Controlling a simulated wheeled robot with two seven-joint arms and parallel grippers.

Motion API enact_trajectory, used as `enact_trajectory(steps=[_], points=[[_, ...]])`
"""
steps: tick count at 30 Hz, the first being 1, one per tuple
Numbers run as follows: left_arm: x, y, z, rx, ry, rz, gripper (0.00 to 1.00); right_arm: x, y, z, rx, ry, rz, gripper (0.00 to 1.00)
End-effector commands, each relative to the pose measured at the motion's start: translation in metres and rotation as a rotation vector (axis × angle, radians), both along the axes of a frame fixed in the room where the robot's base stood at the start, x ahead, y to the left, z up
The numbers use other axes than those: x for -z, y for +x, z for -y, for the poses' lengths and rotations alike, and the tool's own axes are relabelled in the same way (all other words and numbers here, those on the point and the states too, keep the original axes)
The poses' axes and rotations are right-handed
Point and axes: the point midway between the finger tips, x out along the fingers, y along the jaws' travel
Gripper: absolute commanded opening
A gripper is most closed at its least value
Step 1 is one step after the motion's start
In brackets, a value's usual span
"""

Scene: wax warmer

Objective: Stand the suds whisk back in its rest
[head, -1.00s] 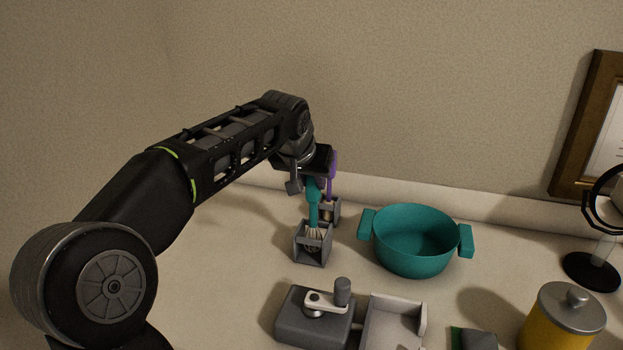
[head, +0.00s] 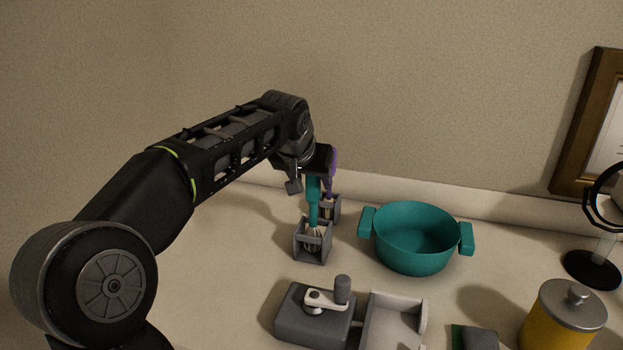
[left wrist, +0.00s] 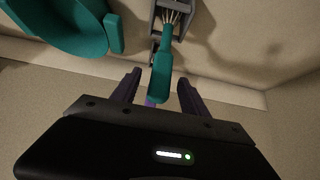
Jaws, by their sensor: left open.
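The suds whisk (head: 313,203) has a teal handle and pale wire loops. It stands about upright with its wires down in a grey open-framed rest (head: 312,254). In the left wrist view the whisk handle (left wrist: 161,78) and the rest (left wrist: 157,17) also show. My left gripper (head: 312,180) is at the top of the handle. In the left wrist view its two fingers (left wrist: 160,86) are apart, one on each side of the handle, with gaps visible. My right gripper is not in view.
A second grey rest (head: 335,212) with a purple-handled tool (head: 332,163) stands close behind. A teal pot (head: 417,262) is to the right. A grey box with a crank (head: 305,325), a pale tray (head: 385,335) and a yellow jar (head: 556,328) stand in front.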

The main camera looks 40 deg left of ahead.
Motion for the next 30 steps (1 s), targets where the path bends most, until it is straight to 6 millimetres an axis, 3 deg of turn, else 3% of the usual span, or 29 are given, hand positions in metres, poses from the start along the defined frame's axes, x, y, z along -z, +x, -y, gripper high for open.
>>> enact_trajectory(steps=[13, 30], points=[[-0.001, -0.001, 0.000, 0.000, 0.000, 0.000, 0.52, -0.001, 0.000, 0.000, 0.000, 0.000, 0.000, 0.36], [-0.019, -0.014, 0.005, 0.000, 0.000, 0.000, 0.52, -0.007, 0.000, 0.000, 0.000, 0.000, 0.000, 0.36]])
